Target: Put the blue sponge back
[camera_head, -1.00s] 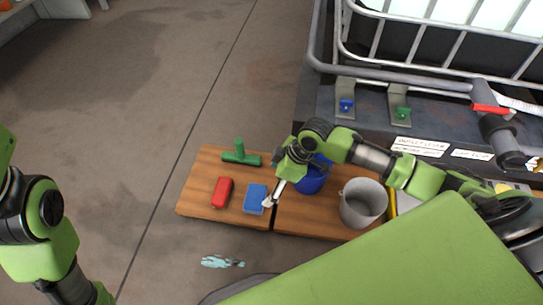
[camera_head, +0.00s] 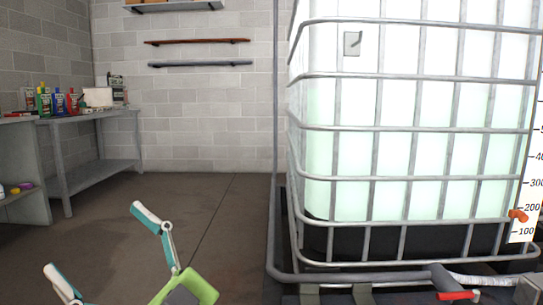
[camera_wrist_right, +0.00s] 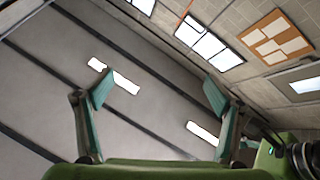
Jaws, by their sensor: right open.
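My right gripper (camera_head: 100,248) is raised at the lower left of the head view, its two teal-tipped fingers spread wide. The right wrist view shows the same open gripper (camera_wrist_right: 158,95) pointing up at the ceiling, with nothing between its fingers. The blue sponge is in neither view now, and the wooden boards where it lay earlier are also out of view.
A large white caged tank (camera_head: 415,150) fills the right side, with a grey pipe and a red handle (camera_head: 458,295) below it. A grey workbench (camera_head: 95,118) with several bottles stands at the back left. Open concrete floor (camera_head: 130,205) lies between. Wall shelves (camera_head: 200,64) hang behind.

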